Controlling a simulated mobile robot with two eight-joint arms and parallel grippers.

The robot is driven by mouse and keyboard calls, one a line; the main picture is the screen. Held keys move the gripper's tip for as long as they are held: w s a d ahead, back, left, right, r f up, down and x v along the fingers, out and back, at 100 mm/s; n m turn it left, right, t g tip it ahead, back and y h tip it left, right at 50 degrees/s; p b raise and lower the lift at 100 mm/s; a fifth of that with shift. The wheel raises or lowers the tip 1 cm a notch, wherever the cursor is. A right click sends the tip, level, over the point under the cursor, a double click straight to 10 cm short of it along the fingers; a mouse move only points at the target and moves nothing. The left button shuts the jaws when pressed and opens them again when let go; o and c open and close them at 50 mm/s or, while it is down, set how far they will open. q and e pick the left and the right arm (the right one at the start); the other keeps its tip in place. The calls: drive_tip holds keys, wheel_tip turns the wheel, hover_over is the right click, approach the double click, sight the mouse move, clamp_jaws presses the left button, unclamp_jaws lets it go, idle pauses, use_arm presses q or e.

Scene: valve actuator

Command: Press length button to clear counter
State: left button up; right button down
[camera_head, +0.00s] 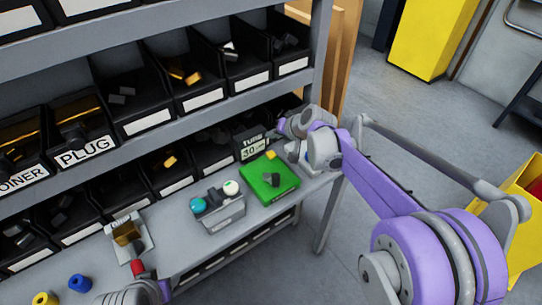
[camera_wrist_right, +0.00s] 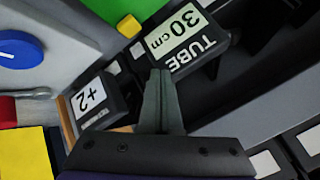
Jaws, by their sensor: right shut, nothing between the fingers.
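A dark counter box labelled TUBE shows a "30 cm" display (camera_head: 253,147) at the right end of the shelf bench. It is also large in the right wrist view, where its display (camera_wrist_right: 176,35) stands tilted. A smaller box marked "+2" (camera_wrist_right: 90,97) is left of the fingers there. My right gripper (camera_wrist_right: 160,76) is shut and empty, its fingertips overlapping the lower edge of the TUBE box in the picture; I cannot tell whether they touch. In the head view its fingers are hidden by my wrist.
A green tray (camera_head: 284,191) holds a dark part, with a small yellow cube (camera_head: 271,154) near its back edge. Rows of black part bins fill the shelves. A blue round piece (camera_wrist_right: 18,50) shows in the right wrist view.

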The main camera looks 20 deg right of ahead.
drive_tip(key=b, duration=0.2)
hover_over(273, 156)
wheel_tip(273, 156, down, 4)
drive_tip(key=shift+f, duration=0.25)
use_arm(q)
drive_tip(key=shift+s+f+b, duration=0.1)
drive_tip(key=shift+s+f, duration=0.1)
drive_tip(key=shift+f, duration=0.5)
drive_tip(key=shift+s+f+b, duration=0.15)
drive_tip(key=shift+s+f, duration=0.1)
drive_tip(key=shift+f, duration=0.4)
drive_tip(key=shift+s+f+b, duration=0.1)
drive_tip(key=shift+s+f, duration=0.1)
drive_tip(key=shift+f, duration=0.5)
use_arm(e)
drive_tip(key=shift+f, duration=0.65)
use_arm(q)
drive_tip(key=shift+s+f, duration=0.1)
drive_tip(key=shift+f, duration=0.2)
use_arm(e)
drive_tip(key=shift+f, duration=0.4)
